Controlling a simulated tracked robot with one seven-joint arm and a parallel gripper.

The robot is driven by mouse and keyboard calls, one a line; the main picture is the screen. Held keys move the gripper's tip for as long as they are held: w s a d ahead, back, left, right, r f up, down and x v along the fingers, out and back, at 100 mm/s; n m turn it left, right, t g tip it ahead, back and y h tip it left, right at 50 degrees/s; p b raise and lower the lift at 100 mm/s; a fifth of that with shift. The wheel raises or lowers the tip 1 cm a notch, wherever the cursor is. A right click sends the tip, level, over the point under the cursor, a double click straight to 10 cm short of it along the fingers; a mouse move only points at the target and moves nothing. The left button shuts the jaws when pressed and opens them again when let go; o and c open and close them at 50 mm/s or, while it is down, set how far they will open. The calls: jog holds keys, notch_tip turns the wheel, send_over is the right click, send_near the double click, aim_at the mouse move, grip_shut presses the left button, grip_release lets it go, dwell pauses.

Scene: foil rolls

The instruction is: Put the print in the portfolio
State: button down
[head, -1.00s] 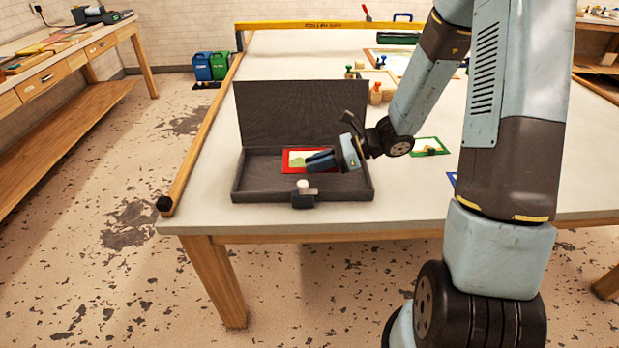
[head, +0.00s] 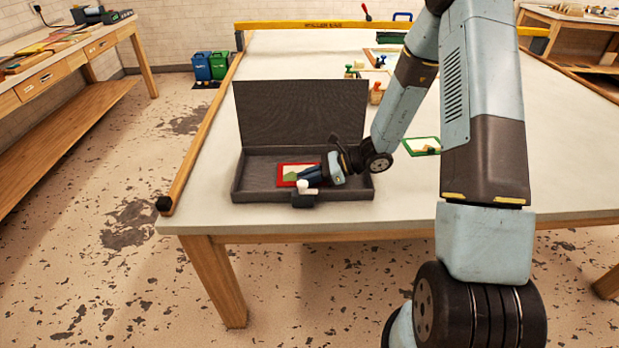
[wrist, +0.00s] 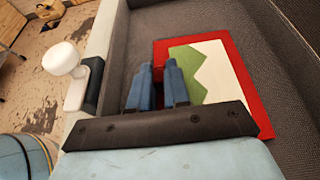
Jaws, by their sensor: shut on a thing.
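The print (head: 284,174), a red-bordered card with a white and green picture, is inside the open dark grey portfolio (head: 262,192), at its front. My gripper (head: 297,178) reaches in from the right and is shut on the print. In the wrist view the two blue fingers (wrist: 158,82) overlap one side of the print (wrist: 212,62), and my gripper hides part of it. The print looks low over the portfolio's floor; I cannot tell whether it touches. The portfolio's lid (head: 300,112) stands upright at the back.
A white knob (head: 302,186) on a dark block is at the portfolio's front edge, close to my gripper; it also shows in the wrist view (wrist: 66,62). Bare tabletop (head: 410,192) is to the right.

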jog(key=shift+f, duration=0.1)
jog(key=c, duration=1.1)
grip_release()
